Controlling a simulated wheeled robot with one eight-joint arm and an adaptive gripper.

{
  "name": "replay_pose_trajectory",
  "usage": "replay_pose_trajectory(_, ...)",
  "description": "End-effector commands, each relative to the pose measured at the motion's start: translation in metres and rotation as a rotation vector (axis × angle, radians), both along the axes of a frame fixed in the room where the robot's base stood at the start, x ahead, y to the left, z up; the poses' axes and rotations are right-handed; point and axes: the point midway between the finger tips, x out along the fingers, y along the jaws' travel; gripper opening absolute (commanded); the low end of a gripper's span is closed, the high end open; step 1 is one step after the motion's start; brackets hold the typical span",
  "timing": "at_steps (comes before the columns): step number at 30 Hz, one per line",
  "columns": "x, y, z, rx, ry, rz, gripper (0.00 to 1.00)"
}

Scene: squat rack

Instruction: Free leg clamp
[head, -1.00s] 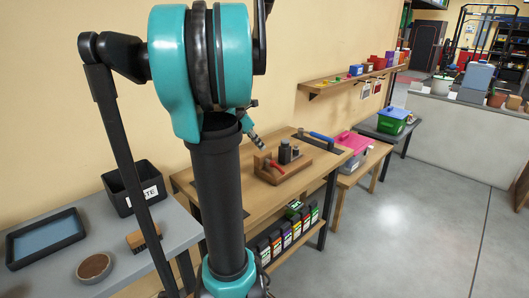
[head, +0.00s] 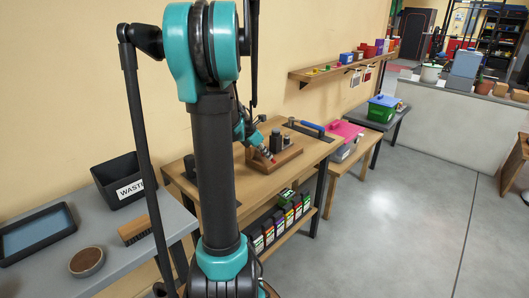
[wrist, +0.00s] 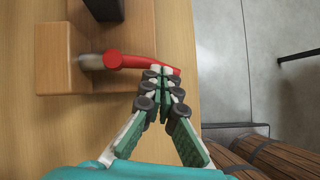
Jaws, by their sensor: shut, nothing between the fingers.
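A wooden fixture (head: 288,158) sits on the wooden workbench, with dark cylindrical parts on it. In the wrist view, a red lever (wrist: 128,61) with a pale metal root sticks out from a wooden block (wrist: 64,47) of this fixture and points right. The lever looks like the clamp's handle. My gripper (wrist: 161,73) is shut and empty, its fingertips right at the free end of the red lever. I cannot tell whether they touch it. In the head view, my gripper (head: 262,150) is partly hidden by my arm, close to the fixture.
The workbench (head: 235,187) has a blue-handled tool (head: 312,127) behind the fixture and coloured boxes (head: 280,225) on its lower shelf. A grey table with a waste bin (head: 117,183) stands left. A pink-lidded box (head: 345,132) stands right. The floor at right is clear.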

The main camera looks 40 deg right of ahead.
Motion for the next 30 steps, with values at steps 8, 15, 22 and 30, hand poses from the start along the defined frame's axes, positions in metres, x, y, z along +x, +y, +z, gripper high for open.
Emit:
replay_pose_trajectory(8,0.0,0.0,0.0,0.0,0.0,0.0,0.0)
replay_pose_trajectory(15,-0.004,-0.012,-0.007,0.001,0.0,-0.002,0.0)
replay_pose_trajectory(22,-0.005,-0.012,-0.008,0.002,0.0,-0.004,0.0)
replay_pose_trajectory(30,-0.002,-0.005,-0.009,0.003,0.001,-0.003,0.0)
